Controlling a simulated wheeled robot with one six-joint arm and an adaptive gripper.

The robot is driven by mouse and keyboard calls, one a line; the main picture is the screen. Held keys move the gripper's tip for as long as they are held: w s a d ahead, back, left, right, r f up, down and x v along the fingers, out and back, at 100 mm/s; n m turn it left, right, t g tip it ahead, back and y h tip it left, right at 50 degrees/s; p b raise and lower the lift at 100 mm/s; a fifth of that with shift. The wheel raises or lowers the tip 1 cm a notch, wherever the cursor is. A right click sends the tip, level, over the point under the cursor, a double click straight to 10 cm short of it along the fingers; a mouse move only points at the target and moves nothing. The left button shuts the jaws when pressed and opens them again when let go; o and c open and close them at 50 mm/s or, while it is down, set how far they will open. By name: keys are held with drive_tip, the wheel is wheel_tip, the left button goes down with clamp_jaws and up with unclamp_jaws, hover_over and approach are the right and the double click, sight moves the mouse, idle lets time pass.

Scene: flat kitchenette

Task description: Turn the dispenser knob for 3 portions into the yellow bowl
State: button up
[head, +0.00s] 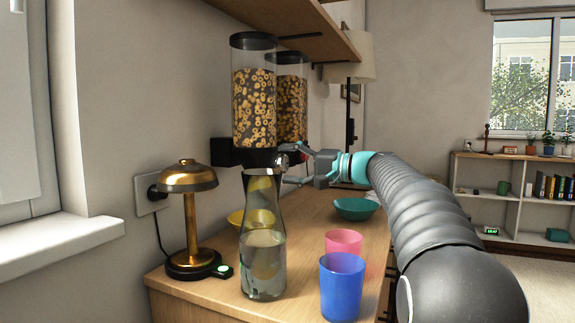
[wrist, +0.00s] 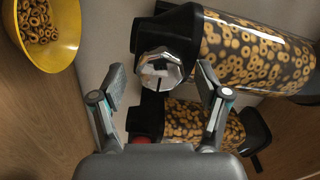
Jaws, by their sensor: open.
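The near cereal dispenser (head: 254,105) is a clear cylinder of ring cereal with a black lid and base, fixed to the wall. Its faceted silver knob (wrist: 160,69) shows in the wrist view and partly at the base in the head view (head: 281,161). My gripper (head: 297,164) is open and empty. In the wrist view its fingers (wrist: 160,75) lie on either side of the knob; contact cannot be told. The yellow bowl (wrist: 68,54) holds some cereal rings, at the wrist view's upper left. In the head view the carafe partly hides the bowl (head: 236,217).
A second cereal dispenser (head: 293,95) stands behind the first. A glass carafe (head: 262,265) with lemon slices, a blue cup (head: 342,287), a pink cup (head: 343,241), a brass lamp (head: 189,178) and a teal bowl (head: 355,209) crowd the wooden counter. A shelf (head: 300,28) hangs above.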

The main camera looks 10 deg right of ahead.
drive_tip(key=v, duration=1.1)
drive_tip(key=shift+s+d, duration=0.15)
drive_tip(key=shift+d, duration=0.05)
